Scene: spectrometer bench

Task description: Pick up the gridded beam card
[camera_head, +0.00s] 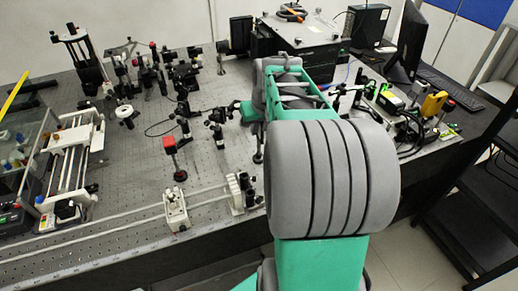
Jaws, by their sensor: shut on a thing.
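My green and grey arm fills the centre and hides much of the bench behind it. My gripper cannot be made out; it is hidden behind the arm's own links. I cannot identify the gridded beam card in this view. A small bright green item (449,131) lies at the right end of the bench, too small to tell its kind.
The perforated bench (120,215) holds several optic mounts, a red-topped post (170,145) and a white box (175,210). A framed rail unit (70,165) stands left. A yellow item (433,103) and a monitor (408,42) stand right. A black rack (485,215) is beyond the bench edge.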

